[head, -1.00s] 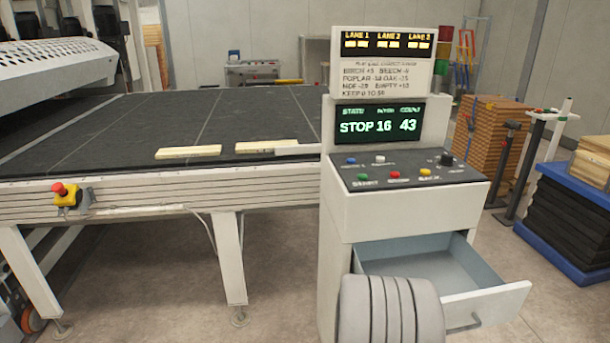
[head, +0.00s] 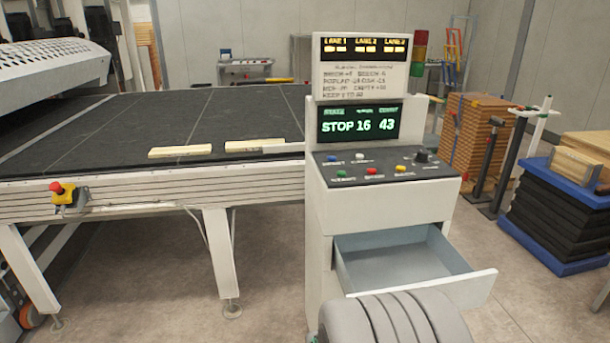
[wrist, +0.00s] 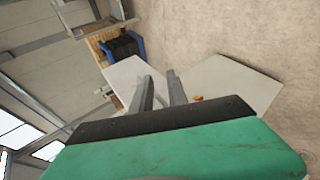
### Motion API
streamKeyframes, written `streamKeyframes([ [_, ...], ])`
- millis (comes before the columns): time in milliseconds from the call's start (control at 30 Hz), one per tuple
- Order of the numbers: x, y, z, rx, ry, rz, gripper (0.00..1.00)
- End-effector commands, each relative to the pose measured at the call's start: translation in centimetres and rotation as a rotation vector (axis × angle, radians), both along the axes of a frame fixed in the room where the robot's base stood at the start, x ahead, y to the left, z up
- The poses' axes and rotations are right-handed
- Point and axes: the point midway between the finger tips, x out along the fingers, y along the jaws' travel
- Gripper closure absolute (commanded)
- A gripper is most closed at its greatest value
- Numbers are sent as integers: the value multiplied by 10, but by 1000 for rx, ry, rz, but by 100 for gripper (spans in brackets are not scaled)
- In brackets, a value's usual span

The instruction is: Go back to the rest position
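My gripper (wrist: 158,82) shows in the wrist view, with two grey fingers standing apart and nothing visible between them. Its green body fills the bottom of that view. It is not seen in the head view, where only a grey ribbed part of my arm shows at the bottom. The white console (head: 375,210) stands in the middle of the head view. Its display (head: 358,125) reads STOP, 16 and 43. Its drawer (head: 405,265) is pulled out and looks empty. White panels show beyond the fingers in the wrist view; I cannot tell which parts they are.
The dark conveyor table (head: 110,120) is on the left, with two pale boards (head: 180,151) (head: 255,145) near its front edge. A red stop button (head: 57,188) sits on its side. Stacked dark boards on a blue pallet (head: 555,225) stand right.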

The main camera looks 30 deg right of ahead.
Motion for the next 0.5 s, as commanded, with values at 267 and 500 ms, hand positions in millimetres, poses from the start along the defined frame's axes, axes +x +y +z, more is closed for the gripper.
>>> streamKeyframes([
  [267,103,113,42,405,-287,9,80],
  [500,141,285,126,841,-299,142,80],
])
